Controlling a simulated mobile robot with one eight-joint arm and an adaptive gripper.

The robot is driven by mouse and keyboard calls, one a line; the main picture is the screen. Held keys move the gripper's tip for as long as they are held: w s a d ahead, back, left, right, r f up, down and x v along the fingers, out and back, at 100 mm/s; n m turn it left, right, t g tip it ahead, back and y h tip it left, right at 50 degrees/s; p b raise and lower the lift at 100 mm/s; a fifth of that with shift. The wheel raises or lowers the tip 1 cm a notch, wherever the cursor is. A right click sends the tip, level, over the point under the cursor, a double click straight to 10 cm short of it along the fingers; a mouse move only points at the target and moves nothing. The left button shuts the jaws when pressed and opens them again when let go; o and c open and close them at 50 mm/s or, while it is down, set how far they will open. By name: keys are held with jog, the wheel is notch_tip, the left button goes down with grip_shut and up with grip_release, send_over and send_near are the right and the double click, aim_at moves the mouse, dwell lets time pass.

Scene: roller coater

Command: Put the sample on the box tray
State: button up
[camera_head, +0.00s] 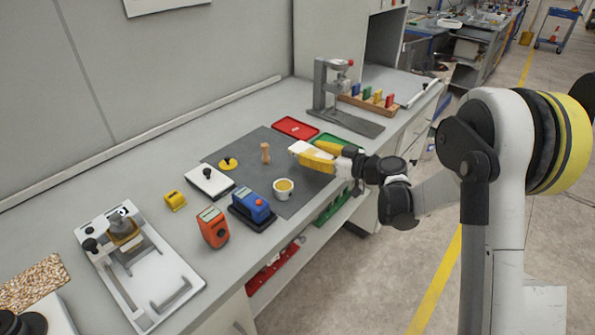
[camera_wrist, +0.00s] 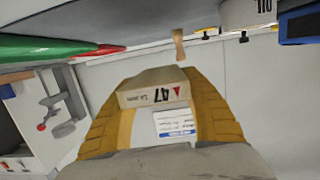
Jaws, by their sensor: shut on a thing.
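My gripper (camera_head: 314,154) has yellow fingers and is held above the right part of the grey mat, near the green tray. In the wrist view my gripper (camera_wrist: 154,86) is shut on the sample (camera_wrist: 152,95), a pale block with "47" and a printed label on it. A red tray (camera_head: 295,128) and a green tray (camera_head: 334,140) lie flat at the back of the mat, the green one partly hidden by the gripper. I cannot tell which of them is the box tray. Both also show at the left of the wrist view.
An orange device (camera_head: 213,228) stands at the front. A grey stand (camera_head: 320,90) and a rack of coloured blocks (camera_head: 368,105) are behind.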

aim_at(300, 170)
jog(key=w+a+f, duration=0.1)
jog(key=w+a+f+b, duration=0.1)
jog(key=a, duration=0.1)
jog(key=shift+w+a+f, duration=0.15)
jog(key=shift+a+f, duration=0.1)
jog(key=shift+f, duration=0.15)
notch_tip(300, 170, down, 4)
jog(key=shift+b, duration=1.2)
jog(key=shift+r, duration=0.2)
jog(key=shift+f, duration=0.1)
jog(key=o, duration=0.7)
jog(key=shift+f, duration=0.15)
jog(key=o, duration=0.4)
jog(key=shift+o, duration=0.2)
